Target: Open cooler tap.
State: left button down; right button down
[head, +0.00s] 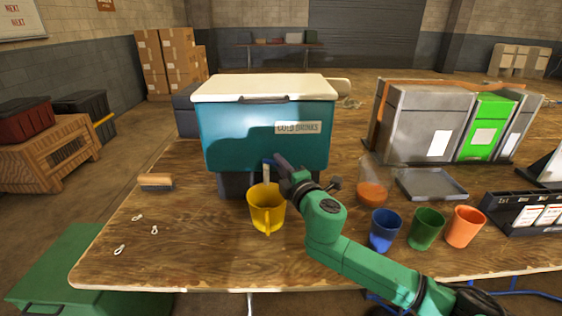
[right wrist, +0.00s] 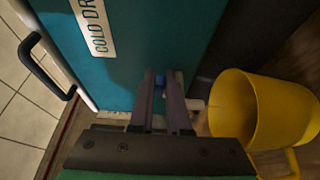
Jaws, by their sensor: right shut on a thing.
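The teal cooler (head: 250,130) with a white lid and a "COLD DRINKS" label stands on the wooden table. Its tap (head: 266,172) is low on the front, with a pale spout and a blue lever (right wrist: 159,82). My right gripper (head: 277,164) is at the tap, shut on the blue lever between its fingers. The fingers hide most of the tap. A yellow mug (head: 265,210) is upright below the tap; it also shows at the right of the right wrist view (right wrist: 250,110). I cannot see whether liquid flows. My left gripper is not in view.
Blue (head: 384,230), green (head: 426,228) and orange (head: 465,226) cups stand right of my right arm. Behind them are a clear jug (head: 371,190) with orange liquid and a grey tray (head: 432,185). A brush (head: 156,182) lies left. The table's front left is mostly clear.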

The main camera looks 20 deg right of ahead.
aim_at(275, 164)
jog(key=m+h, duration=0.2)
jog(key=a+m+h, duration=0.1)
jog(key=h, duration=0.2)
jog(key=s+m+h, duration=0.1)
jog(key=m+h, duration=0.1)
jog(key=h, duration=0.1)
jog(key=shift+a+m+g, duration=0.25)
jog(key=shift+m+g, duration=0.05)
jog(key=m+g+h, duration=0.1)
jog(key=h, duration=0.1)
jog(key=a+m+g+h+b, duration=0.1)
jog(key=m+h, duration=0.1)
jog(key=h, duration=0.1)
jog(key=shift+s+b, duration=0.2)
jog(key=shift+b, duration=0.1)
jog(key=shift+a+r+m+g+h+b, duration=0.15)
jog(key=shift+m+g+h+b, duration=0.15)
jog(key=shift+m+g+h, duration=0.25)
jog(key=shift+a+f+m+g+h+b, duration=0.1)
jog(key=shift+a+m+g+h+b, duration=0.15)
jog(key=shift+m+g+h, duration=0.3)
jog(key=shift+a+r+m+g+h+b, duration=0.1)
jog(key=shift+m+g+h+b, duration=0.25)
jog(key=shift+g+h, duration=0.25)
jog(key=c, duration=0.9)
grip_release()
